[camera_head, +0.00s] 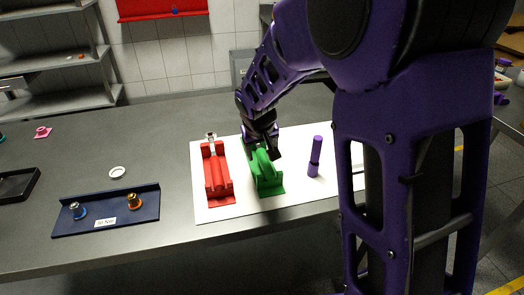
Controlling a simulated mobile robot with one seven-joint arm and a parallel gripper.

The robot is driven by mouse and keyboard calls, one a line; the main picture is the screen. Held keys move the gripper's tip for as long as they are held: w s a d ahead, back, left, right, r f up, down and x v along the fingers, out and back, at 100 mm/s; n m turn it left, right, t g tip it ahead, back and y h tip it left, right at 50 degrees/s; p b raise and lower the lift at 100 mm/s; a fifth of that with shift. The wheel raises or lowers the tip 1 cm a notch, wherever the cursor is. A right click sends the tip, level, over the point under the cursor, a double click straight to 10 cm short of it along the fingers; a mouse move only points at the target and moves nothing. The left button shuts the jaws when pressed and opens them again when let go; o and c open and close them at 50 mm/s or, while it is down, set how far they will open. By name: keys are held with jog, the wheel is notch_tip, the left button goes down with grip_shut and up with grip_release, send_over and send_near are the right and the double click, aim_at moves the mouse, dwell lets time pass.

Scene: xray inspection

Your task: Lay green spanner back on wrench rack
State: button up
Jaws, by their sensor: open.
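My gripper (265,149) is open and reaches down to the back end of a green ridged block (268,184) on a white sheet (227,206). I cannot tell whether the fingers touch the block. No clear spanner shape shows; I cannot tell whether a green spanner lies on the block or behind my gripper. A red cradle-like block (217,175) stands left of the green one, with a small metal piece (210,137) at its back end. I cannot tell which thing is the wrench rack.
A dark blue tray (70,219) holds two small knobs. A white ring (117,171), a black tray (16,185) and a pink piece (42,132) lie left. The table behind the ring is clear.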

jog(key=p+v, duration=0.7)
jog(key=v, duration=0.9)
jog(key=shift+w+r, duration=0.1)
